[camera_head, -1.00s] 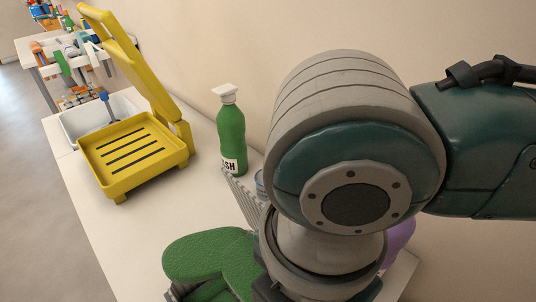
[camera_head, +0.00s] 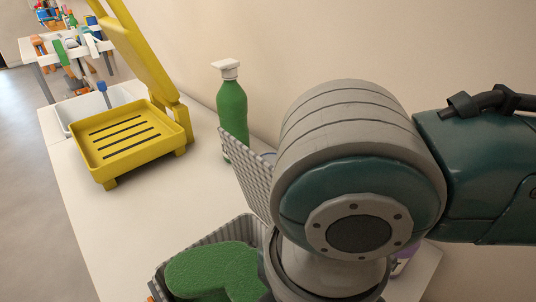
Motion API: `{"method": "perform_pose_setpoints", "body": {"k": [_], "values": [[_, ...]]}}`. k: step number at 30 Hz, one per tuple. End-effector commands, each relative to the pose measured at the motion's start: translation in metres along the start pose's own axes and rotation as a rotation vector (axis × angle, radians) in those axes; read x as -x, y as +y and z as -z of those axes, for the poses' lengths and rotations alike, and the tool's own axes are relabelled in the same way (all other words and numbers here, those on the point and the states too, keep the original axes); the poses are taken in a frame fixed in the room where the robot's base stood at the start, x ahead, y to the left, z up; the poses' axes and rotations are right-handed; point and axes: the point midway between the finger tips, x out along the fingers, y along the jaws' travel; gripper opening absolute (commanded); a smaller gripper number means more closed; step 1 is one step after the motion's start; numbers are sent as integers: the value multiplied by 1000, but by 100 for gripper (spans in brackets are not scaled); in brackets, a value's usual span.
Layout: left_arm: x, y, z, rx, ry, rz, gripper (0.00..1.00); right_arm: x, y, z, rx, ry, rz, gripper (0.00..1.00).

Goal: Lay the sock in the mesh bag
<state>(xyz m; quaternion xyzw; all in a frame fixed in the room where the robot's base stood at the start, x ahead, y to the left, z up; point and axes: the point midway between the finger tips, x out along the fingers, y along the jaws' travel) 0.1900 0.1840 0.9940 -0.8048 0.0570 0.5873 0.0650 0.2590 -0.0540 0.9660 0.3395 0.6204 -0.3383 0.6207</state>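The green sock (camera_head: 212,272) lies flat-looking at the bottom of the head view, inside the rim of a grey ribbed open container (camera_head: 205,238), which appears to be the mesh bag. Its raised grey mesh flap (camera_head: 245,172) stands up at the back. My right arm covers the right part of the sock and bag. My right gripper is hidden behind that arm, so whether it touches the sock cannot be told. My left gripper is not in view.
A green spray bottle (camera_head: 232,115) stands behind the flap. A yellow slotted tray (camera_head: 128,145) with a raised lid (camera_head: 135,55) and a white bin (camera_head: 85,108) stand at the far left. A purple item (camera_head: 405,258) is partly hidden by my arm. The middle left tabletop (camera_head: 150,215) is clear.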

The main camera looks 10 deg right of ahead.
Motion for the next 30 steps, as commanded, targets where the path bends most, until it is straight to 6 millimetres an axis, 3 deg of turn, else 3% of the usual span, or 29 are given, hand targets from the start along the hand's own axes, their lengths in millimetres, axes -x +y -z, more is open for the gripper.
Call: {"method": "perform_pose_setpoints", "body": {"k": [12,13,15,21,30], "values": [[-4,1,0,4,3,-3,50,-8,0,0,1,0,0,0],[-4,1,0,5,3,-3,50,-8,0,0,1,-1,0,39],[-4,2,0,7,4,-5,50,-8,0,0,1,-1,0,47],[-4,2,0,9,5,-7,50,-8,0,0,1,-1,0,70],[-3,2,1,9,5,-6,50,-6,0,0,1,0,0,71]]}}
